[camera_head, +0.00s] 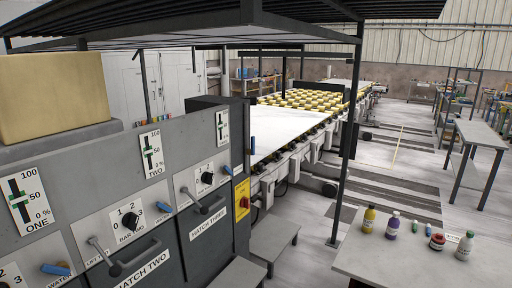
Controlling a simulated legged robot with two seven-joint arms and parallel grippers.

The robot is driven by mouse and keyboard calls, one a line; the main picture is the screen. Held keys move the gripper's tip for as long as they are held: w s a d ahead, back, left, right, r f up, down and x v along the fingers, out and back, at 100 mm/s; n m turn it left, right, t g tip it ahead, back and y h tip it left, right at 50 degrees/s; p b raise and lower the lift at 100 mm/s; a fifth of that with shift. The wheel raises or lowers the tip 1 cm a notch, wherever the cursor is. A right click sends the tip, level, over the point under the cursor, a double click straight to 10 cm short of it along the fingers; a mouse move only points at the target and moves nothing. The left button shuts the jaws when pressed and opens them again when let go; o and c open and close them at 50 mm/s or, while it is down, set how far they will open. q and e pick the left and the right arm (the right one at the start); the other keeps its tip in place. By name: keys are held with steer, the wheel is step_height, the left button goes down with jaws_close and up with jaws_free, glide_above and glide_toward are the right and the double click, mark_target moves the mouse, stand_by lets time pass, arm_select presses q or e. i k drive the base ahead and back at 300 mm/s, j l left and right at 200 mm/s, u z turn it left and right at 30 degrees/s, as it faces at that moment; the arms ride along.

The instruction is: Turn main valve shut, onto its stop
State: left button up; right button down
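No part is readably labelled as the main valve. A grey control panel (75,205) fills the left side. A blue handle (55,269) sits low at the left on it, by a label that seems to read WATER. More blue handles show at the middle (165,207) and the right (228,169). A yellow plate (241,188) with a red knob (244,202) is at the panel's right end; its small text is unreadable. I cannot tell which of these is the main valve. Neither of my grippers is in view.
The panel has sliders, black dials and grey levers (100,248) above hatch two (145,266) and hatch three (208,222). A white slab (275,130) lies behind. A table (400,258) with several bottles stands at right. A dark post (345,150) rises between; floor beyond is partly clear.

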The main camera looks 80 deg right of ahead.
mark_target(250, 151)
steer(key=z, duration=2.8)
